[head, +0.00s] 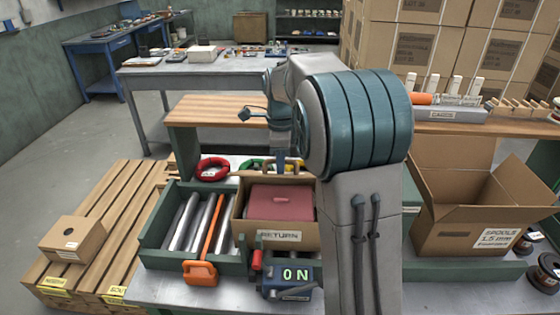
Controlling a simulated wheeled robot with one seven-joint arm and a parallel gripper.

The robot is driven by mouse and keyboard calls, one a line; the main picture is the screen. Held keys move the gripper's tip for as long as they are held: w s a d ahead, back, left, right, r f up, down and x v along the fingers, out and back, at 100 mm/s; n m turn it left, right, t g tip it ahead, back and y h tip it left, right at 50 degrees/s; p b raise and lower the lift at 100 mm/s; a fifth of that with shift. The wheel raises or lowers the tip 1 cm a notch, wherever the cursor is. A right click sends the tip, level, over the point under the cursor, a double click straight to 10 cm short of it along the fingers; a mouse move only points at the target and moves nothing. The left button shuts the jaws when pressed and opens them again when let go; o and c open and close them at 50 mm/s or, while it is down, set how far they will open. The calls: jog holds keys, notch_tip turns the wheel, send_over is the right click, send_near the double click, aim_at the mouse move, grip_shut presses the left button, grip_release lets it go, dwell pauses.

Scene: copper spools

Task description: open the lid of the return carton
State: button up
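The return carton (277,236) is a brown box with a "RETURN" label on its front, left of my arm in the head view. A dusky red, flat-topped piece (281,203) fills its opening. I cannot tell whether this is the lid or something inside. My arm reaches forward and hides the carton's right side. My gripper (284,165) seems to be the small grey shape at the carton's back edge. It is too small to tell its finger gap, or whether it touches the carton.
A green tray with metal rods (195,222) and an orange-handled tool (201,272) stands left of the carton. A blue device reading "ON" (288,283) sits in front. An open spools carton (468,232) stands right. Red (212,169) and green rings lie behind the tray.

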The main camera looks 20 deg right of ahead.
jog(key=o, duration=1.3)
notch_tip(320, 180, up, 6)
jog(key=w+p, duration=0.2)
jog(key=p, duration=0.4)
jog(key=shift+d, duration=0.35)
